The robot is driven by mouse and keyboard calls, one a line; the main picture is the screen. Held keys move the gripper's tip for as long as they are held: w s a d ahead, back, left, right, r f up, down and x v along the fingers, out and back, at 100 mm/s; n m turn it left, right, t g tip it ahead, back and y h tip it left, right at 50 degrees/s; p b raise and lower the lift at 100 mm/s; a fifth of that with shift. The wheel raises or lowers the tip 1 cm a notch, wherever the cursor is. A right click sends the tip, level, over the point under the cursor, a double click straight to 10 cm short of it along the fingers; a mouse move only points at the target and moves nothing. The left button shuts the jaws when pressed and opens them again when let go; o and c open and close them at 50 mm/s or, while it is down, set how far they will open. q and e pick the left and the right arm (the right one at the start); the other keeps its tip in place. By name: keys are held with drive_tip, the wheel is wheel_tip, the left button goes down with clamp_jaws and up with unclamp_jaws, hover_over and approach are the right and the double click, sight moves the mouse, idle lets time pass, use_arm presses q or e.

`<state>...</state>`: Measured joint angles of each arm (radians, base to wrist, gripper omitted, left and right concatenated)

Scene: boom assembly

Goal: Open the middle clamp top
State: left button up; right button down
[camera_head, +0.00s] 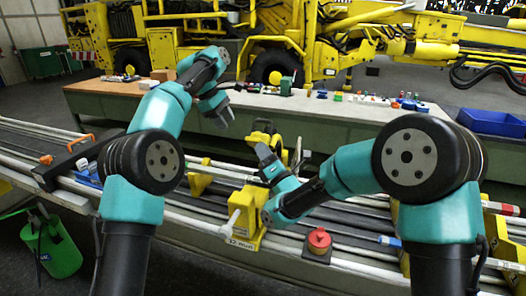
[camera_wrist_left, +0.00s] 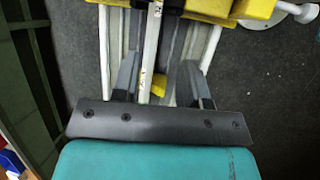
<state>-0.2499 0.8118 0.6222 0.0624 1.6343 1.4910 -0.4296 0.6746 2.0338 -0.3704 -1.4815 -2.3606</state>
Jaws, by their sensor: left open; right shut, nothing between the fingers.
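A yellow clamp (camera_head: 243,216) with a printed label and a white handle stands on the rails in the centre of the head view. Behind it is another yellow clamp part (camera_head: 262,140), partly hidden by my right arm. My right gripper (camera_head: 264,153) is shut and empty, just in front of that rear part; contact cannot be told. My left gripper (camera_head: 222,110) is open, up and left of the clamps, over the far side of the rails. In the left wrist view its fingers (camera_wrist_left: 165,88) are apart above the rails, with yellow clamp parts (camera_wrist_left: 225,9) at the top edge.
A smaller yellow block (camera_head: 200,178) sits on the rails to the left. A red knob (camera_head: 319,240) on a dark base is right of the labelled clamp. A workbench (camera_head: 340,112) with small parts runs behind. A blue bin (camera_head: 492,123) is at right.

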use_arm(q)
drive_tip(key=shift+f, duration=0.1)
drive_tip(key=s+a+f+m+g+y, duration=0.15)
drive_tip(key=s+a+f, duration=0.3)
drive_tip(key=f, duration=0.55)
drive_tip(key=s+a+f+m+g+y, duration=0.15)
drive_tip(key=s+a+f, duration=0.35)
drive_tip(key=f, duration=0.5)
drive_tip(key=s+a+f+m+g+y, duration=0.1)
drive_tip(key=s+a+f+g+y, duration=0.15)
drive_tip(key=s+f, duration=0.55)
drive_tip(key=s+d+f+m+t+h, duration=0.2)
drive_tip(key=s+f+m, duration=0.2)
drive_tip(key=s+f, duration=0.7)
drive_tip(key=s+d+f+m+t+h, duration=0.2)
drive_tip(key=s+d+f+m+t, duration=0.1)
drive_tip(key=s+f, duration=0.8)
wheel_tip(320, 180, down, 5)
drive_tip(key=shift+s+d+r+m+t, duration=0.25)
drive_tip(key=shift+d+m+t, duration=0.1)
drive_tip(key=shift+m, duration=0.35)
